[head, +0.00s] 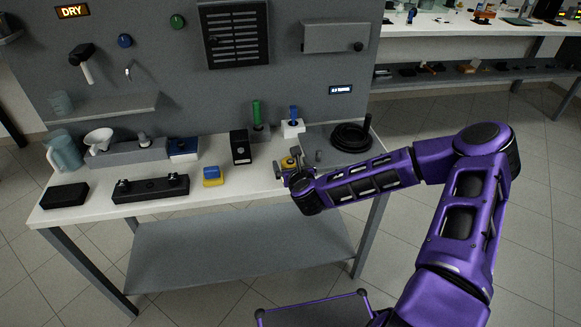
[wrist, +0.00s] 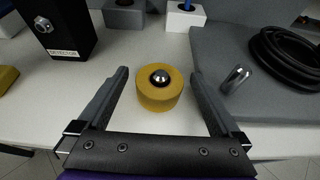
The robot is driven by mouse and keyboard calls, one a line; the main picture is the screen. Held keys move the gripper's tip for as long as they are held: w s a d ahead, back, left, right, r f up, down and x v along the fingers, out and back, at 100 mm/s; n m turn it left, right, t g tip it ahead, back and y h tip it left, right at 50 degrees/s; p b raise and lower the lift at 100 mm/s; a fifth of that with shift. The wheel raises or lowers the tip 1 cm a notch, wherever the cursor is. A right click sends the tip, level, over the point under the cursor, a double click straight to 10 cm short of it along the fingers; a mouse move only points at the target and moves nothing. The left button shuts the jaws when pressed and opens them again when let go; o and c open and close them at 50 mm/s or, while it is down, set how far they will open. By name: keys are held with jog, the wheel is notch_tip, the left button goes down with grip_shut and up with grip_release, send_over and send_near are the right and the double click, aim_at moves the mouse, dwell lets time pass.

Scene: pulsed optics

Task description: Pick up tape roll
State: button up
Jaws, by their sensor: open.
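The tape roll (wrist: 160,98) is a yellow-orange cylinder with a shiny metal knob or core in its middle. It stands on the white table top (wrist: 60,115). My gripper (wrist: 158,78) is open, with one dark finger on each side of the roll and visible gaps between. In the head view the tape roll (head: 289,163) shows just beyond my gripper (head: 287,172), partly hidden by it.
A black detector box (wrist: 62,28) stands at the left. A grey mat (wrist: 240,110) at the right holds a small metal cylinder (wrist: 235,79) and a coiled black cable (wrist: 288,50). A blue-and-yellow block (head: 212,177) lies further left.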

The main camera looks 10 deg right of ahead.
jog(key=shift+w, duration=0.1)
jog(key=shift+c, duration=0.3)
jog(key=c, duration=1.3)
notch_tip(320, 180, up, 10)
jog(key=shift+p, duration=1.2)
jog(key=shift+c, duration=0.2)
jog(key=shift+d, duration=0.1)
